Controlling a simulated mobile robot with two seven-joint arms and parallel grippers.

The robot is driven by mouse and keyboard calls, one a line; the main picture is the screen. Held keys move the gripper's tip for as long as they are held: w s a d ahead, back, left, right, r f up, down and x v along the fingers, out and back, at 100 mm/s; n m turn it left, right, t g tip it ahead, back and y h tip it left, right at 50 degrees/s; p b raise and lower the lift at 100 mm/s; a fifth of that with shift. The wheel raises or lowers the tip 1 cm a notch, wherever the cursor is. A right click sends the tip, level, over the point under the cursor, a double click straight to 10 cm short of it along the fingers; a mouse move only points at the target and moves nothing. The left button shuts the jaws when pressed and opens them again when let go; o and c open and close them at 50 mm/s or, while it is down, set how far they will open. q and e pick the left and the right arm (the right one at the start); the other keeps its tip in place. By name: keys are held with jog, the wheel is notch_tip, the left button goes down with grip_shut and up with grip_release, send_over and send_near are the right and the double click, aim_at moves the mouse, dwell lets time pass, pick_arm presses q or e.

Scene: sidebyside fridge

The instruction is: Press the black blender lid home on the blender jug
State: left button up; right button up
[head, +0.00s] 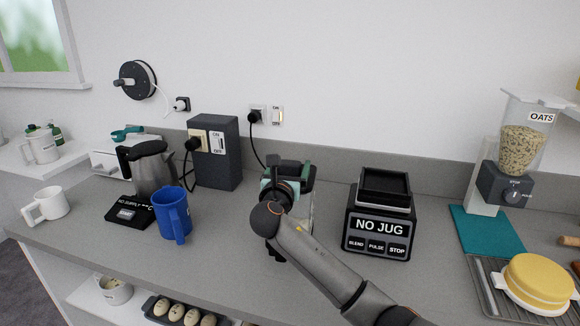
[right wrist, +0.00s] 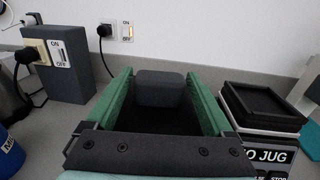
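The blender jug (head: 302,214), greenish and see-through, stands on the counter left of the blender base and is largely hidden by my right arm. My right gripper (head: 288,180) is over the top of the jug. In the right wrist view its two green fingers (right wrist: 160,95) stand wide apart on either side of a dark grey block (right wrist: 160,86), which looks like the black lid's grip. The block nearly fills the gap at the fingertips; whether they clamp it is unclear. The lid's seating on the jug's rim is hidden. My left gripper is not in view.
The blender base (head: 378,222) reads "NO JUG". Left stand a blue mug (head: 172,213), a steel kettle (head: 153,172), a white mug (head: 46,205) and a dark switch box (head: 214,155). Right are an oats dispenser (head: 519,145) and a yellow-topped dish (head: 539,279).

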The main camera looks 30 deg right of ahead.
jog(key=shift+o, duration=0.8)
jog(key=shift+f, duration=0.3)
jog(key=shift+f, duration=0.1)
jog(key=shift+s+a, duration=0.15)
jog(key=b+v, duration=0.1)
jog(key=v, duration=1)
jog(key=shift+s+a, duration=0.1)
jog(key=shift+s+a+r, duration=0.3)
jog(key=shift+r, duration=0.05)
